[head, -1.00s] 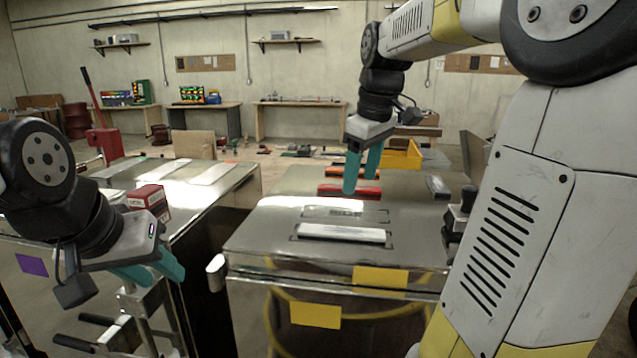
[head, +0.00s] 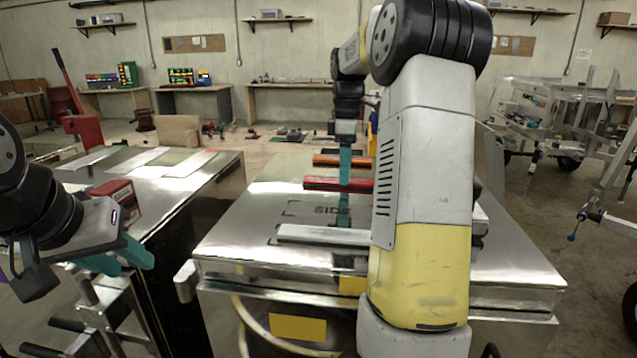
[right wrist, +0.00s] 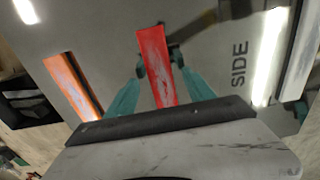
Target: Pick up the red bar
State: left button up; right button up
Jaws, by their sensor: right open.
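The red bar (head: 318,184) lies on the shiny metal table top, a little in front of an orange bar. In the right wrist view the red bar (right wrist: 154,62) runs lengthwise between the two teal fingers of my right gripper (right wrist: 155,60). These fingers stand apart, one on each side of the bar; I cannot tell whether they touch it. In the head view my right gripper (head: 345,168) is seen edge-on at the bar, and my arm hides part of the table. My left gripper (head: 135,268) is empty with its fingers apart, away at the left.
The orange bar (head: 338,160) lies just behind the red one; it also shows in the right wrist view (right wrist: 72,86). A pale metal bar (head: 322,235) lies nearer the front. A red box (head: 115,200) stands on the left table (head: 190,195). A gap separates the tables.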

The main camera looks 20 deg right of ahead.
jog(key=shift+f, duration=0.9)
jog(key=shift+c, duration=0.4)
grip_shut()
jog(key=shift+r, duration=0.1)
